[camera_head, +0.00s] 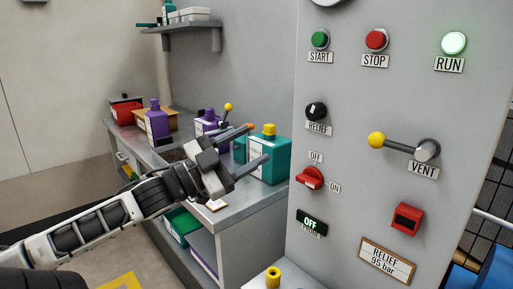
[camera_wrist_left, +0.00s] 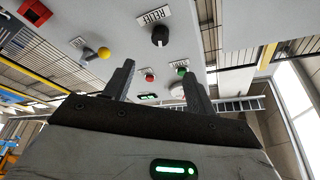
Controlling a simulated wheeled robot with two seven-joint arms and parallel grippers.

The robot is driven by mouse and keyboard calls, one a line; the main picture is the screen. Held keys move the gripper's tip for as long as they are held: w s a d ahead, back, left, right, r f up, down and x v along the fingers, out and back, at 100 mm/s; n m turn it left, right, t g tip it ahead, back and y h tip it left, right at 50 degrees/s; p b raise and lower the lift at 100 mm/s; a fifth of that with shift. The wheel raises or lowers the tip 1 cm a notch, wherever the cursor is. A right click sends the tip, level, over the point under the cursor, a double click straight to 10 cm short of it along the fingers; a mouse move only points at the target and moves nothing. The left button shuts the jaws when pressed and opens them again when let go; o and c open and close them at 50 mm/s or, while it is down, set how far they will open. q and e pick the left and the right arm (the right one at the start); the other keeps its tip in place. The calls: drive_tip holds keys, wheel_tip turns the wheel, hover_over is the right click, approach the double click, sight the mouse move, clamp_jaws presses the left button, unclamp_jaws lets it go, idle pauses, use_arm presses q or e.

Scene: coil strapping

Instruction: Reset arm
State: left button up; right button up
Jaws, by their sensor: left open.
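My left arm comes in from the left in the head view. Its gripper (camera_head: 250,150) is open and empty, with its two fingers apart, in front of the bench and left of the control panel (camera_head: 348,178). The left wrist view shows the same open fingers (camera_wrist_left: 155,82) with nothing between them and the panel beyond. The panel carries a black relief knob (camera_head: 316,110), a red switch (camera_head: 310,178) and a vent lever (camera_head: 400,146) with a yellow ball. My right gripper is in neither view.
The bench (camera_head: 240,203) holds a teal container (camera_head: 273,163), a purple bottle (camera_head: 156,125) and a red box (camera_head: 126,110). A wall shelf (camera_head: 190,25) is above. The green RUN lamp (camera_head: 453,43) is lit. Open floor (camera_head: 75,180) lies at the left.

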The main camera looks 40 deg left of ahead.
use_arm(q)
drive_tip(key=s+d+f+n+g+y, duration=0.2)
drive_tip(key=f+n+g+y, duration=0.15)
drive_tip(key=f, duration=0.95)
drive_tip(key=s+d+f+n+g+y, duration=0.2)
drive_tip(key=f+n, duration=0.2)
drive_tip(key=f, duration=1)
drive_tip(key=s+d+f+g, duration=0.1)
drive_tip(key=s+d+f, duration=0.1)
drive_tip(key=d+f, duration=0.2)
drive_tip(key=s+d+f+n+g+h, duration=0.1)
drive_tip(key=s+d+f+g, duration=0.1)
drive_tip(key=d, duration=0.8)
drive_tip(key=s+d+f+g+h, duration=0.1)
drive_tip(key=s+d+f, duration=0.3)
drive_tip(key=d+f, duration=0.2)
drive_tip(key=shift+d+f+g, duration=0.25)
drive_tip(key=shift+d+g, duration=0.1)
drive_tip(key=shift+d, duration=0.25)
